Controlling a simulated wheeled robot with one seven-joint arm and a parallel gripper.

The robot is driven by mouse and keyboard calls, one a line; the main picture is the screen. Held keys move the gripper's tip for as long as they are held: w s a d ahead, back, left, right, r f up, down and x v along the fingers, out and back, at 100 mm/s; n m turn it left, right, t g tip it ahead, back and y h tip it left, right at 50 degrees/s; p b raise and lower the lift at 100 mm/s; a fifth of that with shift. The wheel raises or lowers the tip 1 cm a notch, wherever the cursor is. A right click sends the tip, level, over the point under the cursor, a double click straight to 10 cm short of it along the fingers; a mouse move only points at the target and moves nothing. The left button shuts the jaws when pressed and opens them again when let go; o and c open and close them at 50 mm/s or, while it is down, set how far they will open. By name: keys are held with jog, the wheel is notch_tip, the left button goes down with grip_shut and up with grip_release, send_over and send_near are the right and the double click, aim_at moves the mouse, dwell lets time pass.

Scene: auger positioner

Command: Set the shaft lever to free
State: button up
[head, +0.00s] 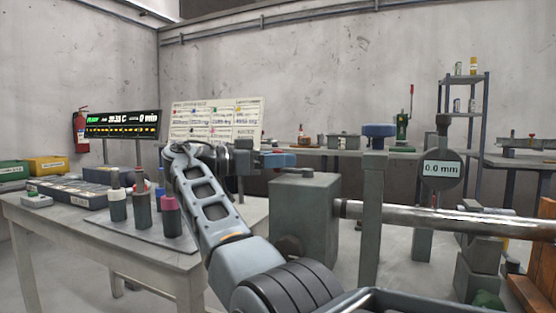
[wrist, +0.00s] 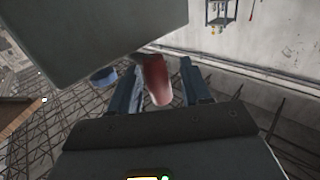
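The shaft lever has a red handle (wrist: 157,80), seen in the wrist view below the grey housing block (wrist: 90,40). My gripper (wrist: 163,85) is open, with one finger on each side of the red handle and a visible gap on the right; contact on the left is unclear. In the head view, my gripper (head: 268,160) is at the upper left of the grey housing (head: 305,215), with a red part (head: 287,160) at its tip. The lever's marking and setting cannot be read.
A steel shaft (head: 450,218) runs right from the housing, past a dial reading 0.0 mm (head: 441,169). A table (head: 150,250) with bottles is at left; a lit display (head: 122,124) stands behind.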

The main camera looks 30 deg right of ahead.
jog(key=shift+a, duration=0.1)
jog(key=w+a+p, duration=0.1)
jog(key=a, duration=0.6)
jog(key=shift+w+a, duration=0.2)
jog(key=shift+a, duration=0.05)
